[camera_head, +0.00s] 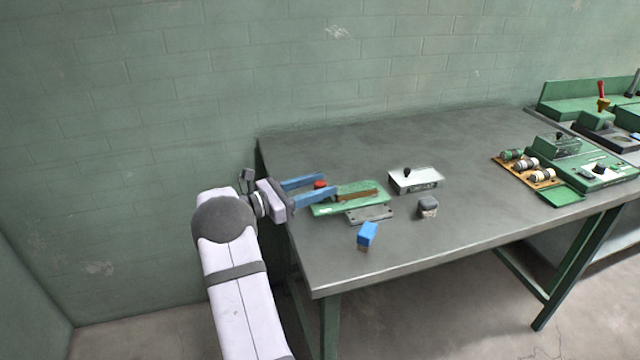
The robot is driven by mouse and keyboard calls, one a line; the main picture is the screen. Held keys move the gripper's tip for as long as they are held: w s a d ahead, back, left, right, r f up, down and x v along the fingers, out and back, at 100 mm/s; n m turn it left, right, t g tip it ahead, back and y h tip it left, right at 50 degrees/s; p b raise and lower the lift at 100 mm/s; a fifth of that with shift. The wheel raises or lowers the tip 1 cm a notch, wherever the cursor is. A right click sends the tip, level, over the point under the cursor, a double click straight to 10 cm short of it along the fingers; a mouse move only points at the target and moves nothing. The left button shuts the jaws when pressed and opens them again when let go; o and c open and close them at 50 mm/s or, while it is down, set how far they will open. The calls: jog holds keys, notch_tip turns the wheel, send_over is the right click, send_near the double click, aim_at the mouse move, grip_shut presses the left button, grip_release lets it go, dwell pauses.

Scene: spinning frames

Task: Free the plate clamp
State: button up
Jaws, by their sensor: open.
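A green fixture (325,209), which I take to be the plate clamp, lies near the left end of the grey table. A brown bar (357,196) lies along its top, and a red knob (320,184) shows at its left end. A flat grey plate (370,215) is at its front edge. My gripper (330,185) reaches in from the left with its two blue fingers apart. The red knob appears between the fingers, with no clear contact. The fingers hide part of the fixture's left end.
A white-topped box with a black knob (415,180) stands right of the fixture. A dark grey block (428,207) and a blue block (367,235) stand nearer the front. A green station with several spools (541,175) is at the right. The table's middle is clear.

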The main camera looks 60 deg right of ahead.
jog(key=shift+s+d, duration=0.2)
jog(key=shift+d, duration=0.05)
jog(key=c, duration=1)
jog(key=shift+c, duration=0.2)
jog(key=shift+m+g+y, duration=0.3)
jog(key=shift+g, duration=0.1)
jog(key=shift+w+d+r+m+g+y, duration=0.1)
jog(key=shift+r+m+g+y, duration=0.05)
jog(key=shift+m+g+y, duration=1.1)
jog(key=shift+g+y, duration=0.25)
jog(key=shift+g, duration=0.2)
jog(key=shift+m+g+y, duration=0.4)
jog(key=shift+m+y, duration=0.25)
jog(key=shift+y, duration=0.05)
jog(key=o, duration=1)
